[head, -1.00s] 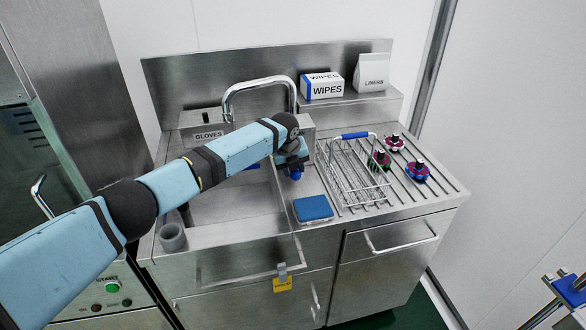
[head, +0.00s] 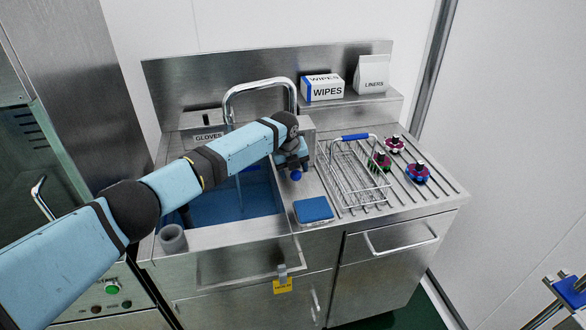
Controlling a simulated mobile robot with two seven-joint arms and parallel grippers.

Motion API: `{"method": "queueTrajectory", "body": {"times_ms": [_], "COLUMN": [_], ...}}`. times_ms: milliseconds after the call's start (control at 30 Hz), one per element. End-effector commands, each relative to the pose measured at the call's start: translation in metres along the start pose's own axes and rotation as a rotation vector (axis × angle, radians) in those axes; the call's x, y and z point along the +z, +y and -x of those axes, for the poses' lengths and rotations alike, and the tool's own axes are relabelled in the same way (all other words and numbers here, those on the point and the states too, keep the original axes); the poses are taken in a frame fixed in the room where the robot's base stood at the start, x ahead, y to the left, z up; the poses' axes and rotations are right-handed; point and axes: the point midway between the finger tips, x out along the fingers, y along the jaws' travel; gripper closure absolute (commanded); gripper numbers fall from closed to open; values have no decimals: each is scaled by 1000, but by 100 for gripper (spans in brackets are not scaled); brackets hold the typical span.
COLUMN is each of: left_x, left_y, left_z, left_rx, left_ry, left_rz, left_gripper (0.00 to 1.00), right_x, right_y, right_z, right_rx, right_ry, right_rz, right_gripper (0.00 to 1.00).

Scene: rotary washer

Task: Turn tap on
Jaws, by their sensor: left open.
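The chrome tap (head: 262,84) arches over the sink at the back of the steel counter. A thin stream falls from it into the sink basin (head: 240,232), which holds blue water (head: 238,203). My left arm reaches across the sink, and my left gripper (head: 296,172) is beside the foot of the tap, pointing down. It is open. A small blue rounded piece shows at its tip; I cannot tell whether it is part of the tap control. The tap's base and control are largely hidden by my wrist. My right gripper is not in view.
A wire basket (head: 358,172) with a blue handle and several coloured knob-like items (head: 417,172) stand on the ribbed drainer. A blue sponge (head: 313,210) lies at the front edge. A wipes box (head: 322,88) and liners bag (head: 371,75) sit on the shelf. A grey cup (head: 173,238) is front left.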

Motion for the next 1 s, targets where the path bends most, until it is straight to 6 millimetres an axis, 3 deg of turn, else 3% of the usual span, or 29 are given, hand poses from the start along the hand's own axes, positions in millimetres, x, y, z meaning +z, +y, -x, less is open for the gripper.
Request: {"method": "queueTrajectory", "body": {"times_ms": [167, 600, 800, 1000], "left_x": [1, 0, 0, 0], "left_y": [0, 0, 0, 0], "left_z": [19, 113, 134, 138], "left_rx": [-3, -1, -1, 1], "left_ry": [-2, -2, -1, 0], "left_rz": [-1, -1, 1, 1], "left_gripper": [41, 41, 41, 41], "right_x": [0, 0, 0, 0], "right_y": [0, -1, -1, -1], "right_z": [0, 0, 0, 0], "right_rx": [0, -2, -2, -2], "right_ry": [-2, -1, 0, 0], "right_rz": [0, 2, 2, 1], "right_gripper": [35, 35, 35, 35]}}
